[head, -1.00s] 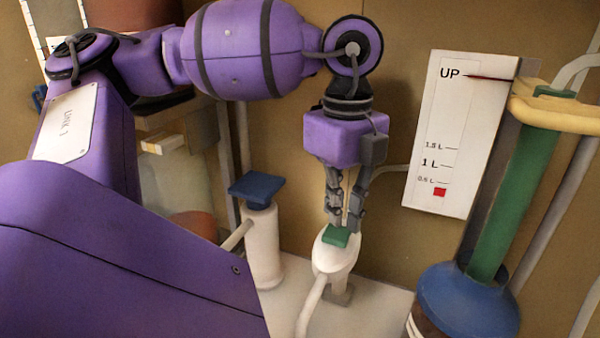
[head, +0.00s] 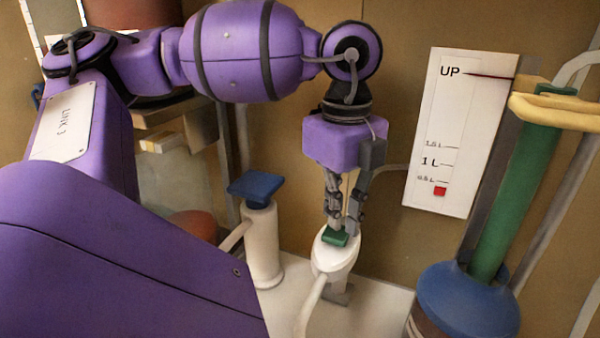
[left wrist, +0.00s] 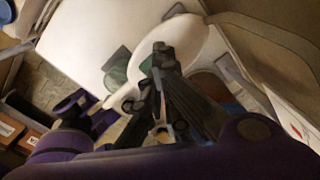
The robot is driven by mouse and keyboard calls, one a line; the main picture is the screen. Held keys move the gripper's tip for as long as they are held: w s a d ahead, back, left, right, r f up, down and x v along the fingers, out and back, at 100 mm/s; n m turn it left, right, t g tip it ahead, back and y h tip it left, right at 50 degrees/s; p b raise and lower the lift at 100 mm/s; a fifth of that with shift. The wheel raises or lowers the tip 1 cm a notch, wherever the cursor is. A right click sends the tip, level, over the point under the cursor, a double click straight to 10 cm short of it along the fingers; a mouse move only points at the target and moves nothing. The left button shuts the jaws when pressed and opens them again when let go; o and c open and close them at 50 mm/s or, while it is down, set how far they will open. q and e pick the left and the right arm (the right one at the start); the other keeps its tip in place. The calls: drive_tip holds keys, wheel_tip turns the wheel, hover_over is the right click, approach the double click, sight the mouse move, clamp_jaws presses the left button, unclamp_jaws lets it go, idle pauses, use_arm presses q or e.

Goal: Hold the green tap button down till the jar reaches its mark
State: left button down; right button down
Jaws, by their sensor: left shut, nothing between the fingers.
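The white tap (head: 333,255) has a green button (head: 336,238) on top. My left gripper (head: 344,230) points down with its fingers shut and empty. Its tips are at the button and appear to touch it; how far the button is pressed I cannot tell. In the left wrist view, the shut fingers (left wrist: 161,55) lie over the white tap and hide part of it. Which vessel is the jar is unclear. My right gripper is not in view.
A second white post (head: 262,245) with a blue top (head: 256,187) stands just left of the tap. At right, a green column (head: 515,195) with a yellow handle (head: 560,113) rises from a blue collar (head: 465,300). A pale pipe (head: 311,305) runs forward from the tap.

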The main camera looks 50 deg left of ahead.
use_arm(q)
drive_tip(key=shift+f, duration=1)
idle(7.0)
